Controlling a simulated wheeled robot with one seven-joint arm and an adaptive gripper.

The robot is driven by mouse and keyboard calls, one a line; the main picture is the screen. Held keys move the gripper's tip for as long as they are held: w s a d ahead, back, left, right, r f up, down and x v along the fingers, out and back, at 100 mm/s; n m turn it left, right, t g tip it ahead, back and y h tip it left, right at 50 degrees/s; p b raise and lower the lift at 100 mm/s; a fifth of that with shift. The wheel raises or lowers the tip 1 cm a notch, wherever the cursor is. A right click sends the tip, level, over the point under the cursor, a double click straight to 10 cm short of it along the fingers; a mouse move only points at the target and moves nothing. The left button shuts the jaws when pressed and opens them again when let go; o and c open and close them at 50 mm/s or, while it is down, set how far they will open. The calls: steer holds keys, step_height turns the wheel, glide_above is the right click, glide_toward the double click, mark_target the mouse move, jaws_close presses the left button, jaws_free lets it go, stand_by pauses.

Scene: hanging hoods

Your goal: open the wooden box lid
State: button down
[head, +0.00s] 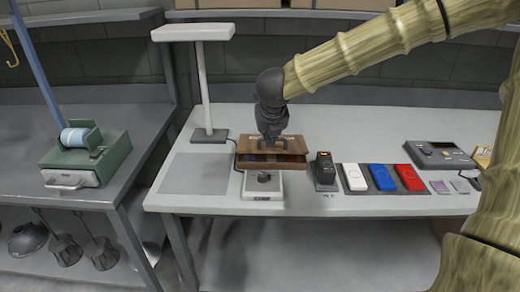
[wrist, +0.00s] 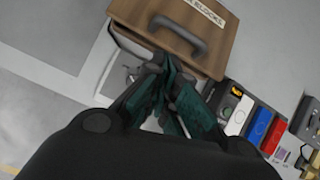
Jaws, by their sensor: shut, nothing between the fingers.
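The wooden box (head: 243,161) stands on the light table, and its brown lid (head: 296,146) faces up. A dark band with coloured bits shows below the lid in the head view, so the lid looks slightly raised. In the wrist view the lid (wrist: 217,50) carries a grey arched handle (wrist: 181,36) and a white label. My gripper (wrist: 157,62) is shut and empty, with its fingertips at the lid's near edge, beside the handle. In the head view my gripper (head: 270,138) is over the box and hides part of the lid. I cannot tell whether the fingertips touch the lid.
A white device (head: 263,187) sits right in front of the box. A black meter (head: 324,170) and white, blue and red blocks (head: 382,177) stand to the right. A white lamp post (head: 205,90) rises at left. A grey mat (head: 193,174) lies bare.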

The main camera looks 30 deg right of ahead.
mark_target(269, 152)
steer(key=f+m, duration=0.1)
steer(key=f, duration=0.2)
steer(key=w+f+m, duration=0.1)
steer(key=f, duration=0.2)
steer(key=d+f, duration=0.1)
steer(key=f, duration=0.2)
steer(key=shift+w+f+m+g, duration=0.2)
steer(key=shift+m+g, duration=0.2)
steer(key=shift+w+d+r+p, duration=0.1)
steer(key=shift+w+p, duration=0.2)
steer(key=shift+w, duration=0.05)
steer(key=shift+w+d+r+p, duration=0.25)
steer(key=shift+w+d+r, duration=0.1)
steer(key=shift+w+r, duration=0.2)
steer(key=shift+w+d+r+p, duration=0.2)
steer(key=shift+w+d+r, duration=0.1)
steer(key=shift+w+r, duration=0.2)
steer(key=shift+r, duration=0.1)
steer(key=shift+d, duration=0.3)
steer(key=shift+a+r, duration=0.1)
steer(key=shift+a, duration=0.05)
